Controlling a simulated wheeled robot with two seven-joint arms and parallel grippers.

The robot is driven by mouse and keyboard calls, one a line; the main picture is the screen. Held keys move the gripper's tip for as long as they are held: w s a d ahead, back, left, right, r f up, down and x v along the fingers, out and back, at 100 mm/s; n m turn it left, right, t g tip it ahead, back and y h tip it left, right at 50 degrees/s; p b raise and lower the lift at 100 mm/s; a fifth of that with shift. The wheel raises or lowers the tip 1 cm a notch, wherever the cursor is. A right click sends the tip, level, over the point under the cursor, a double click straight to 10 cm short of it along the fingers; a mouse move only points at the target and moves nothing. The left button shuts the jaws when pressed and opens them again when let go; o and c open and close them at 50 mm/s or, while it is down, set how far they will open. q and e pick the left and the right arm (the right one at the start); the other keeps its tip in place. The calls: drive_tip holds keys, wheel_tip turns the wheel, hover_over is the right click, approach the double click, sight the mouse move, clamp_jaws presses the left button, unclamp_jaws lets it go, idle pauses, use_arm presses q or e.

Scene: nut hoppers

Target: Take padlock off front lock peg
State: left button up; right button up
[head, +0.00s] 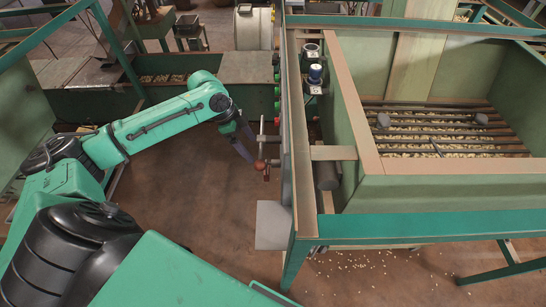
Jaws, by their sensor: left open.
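My left gripper (249,147) comes in from the left, with its dark fingers pointing down and right beside the near-left side panel of the hopper (287,150). Its jaws are open and I see nothing held in them. Just right of the fingertips, a small red-brown piece (262,168) sits at the end of a short bar from the panel. I cannot tell whether it is the padlock or a handle knob. A thin upright grey rod (262,126) stands close above it. A lock peg cannot be clearly made out. My right gripper is not in view.
The green hopper frame (420,222) fills the right, with nuts under the bars of its grid (445,140). Several red and green knobs (277,105) line the panel's far part. A pale plate (272,225) hangs below the red-brown piece. Brown floor (195,195) left of the panel is clear.

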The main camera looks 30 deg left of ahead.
sight(267, 171)
use_arm(q)
drive_tip(key=x, duration=0.4)
drive_tip(key=s+p+x, duration=0.1)
drive_tip(key=x, duration=0.8)
drive_tip(key=shift+w+f+p, duration=0.3)
drive_tip(key=shift+f, duration=0.05)
drive_tip(key=shift+d, duration=0.1)
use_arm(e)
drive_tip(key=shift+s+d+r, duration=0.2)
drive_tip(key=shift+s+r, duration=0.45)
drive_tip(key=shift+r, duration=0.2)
use_arm(q)
clamp_jaws()
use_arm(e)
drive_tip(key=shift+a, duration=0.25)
